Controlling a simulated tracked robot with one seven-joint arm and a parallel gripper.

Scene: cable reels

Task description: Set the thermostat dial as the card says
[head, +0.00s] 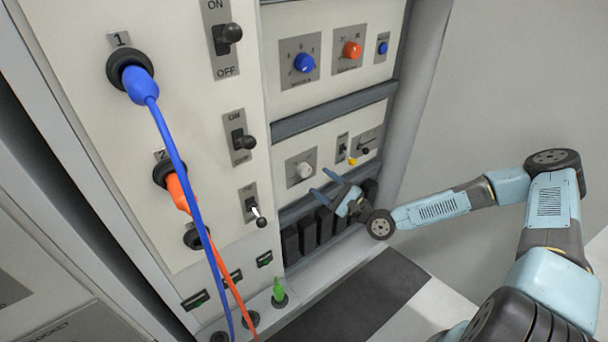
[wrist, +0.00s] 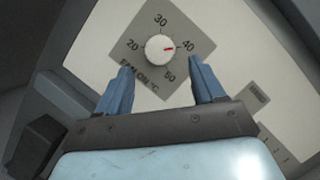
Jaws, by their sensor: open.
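The thermostat dial (wrist: 158,48) is a round white knob on a grey plate marked 20, 30, 40, 50 and "FAN ON °C". In the head view the dial (head: 304,170) sits on the lower panel. My gripper (head: 321,184) is open in front of that panel, just below and right of the dial. In the wrist view my gripper's blue fingers (wrist: 160,68) stand apart on either side below the knob, with nothing between them. I cannot make out a card with a setting in either view.
A lever with a yellow tip (head: 351,161) and a dark knob (head: 365,151) are right of the dial. A blue knob (head: 304,63) and an orange knob (head: 352,50) are above. Black blocks (head: 308,235) line the panel below. Blue (head: 175,160) and orange cables (head: 215,255) hang left.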

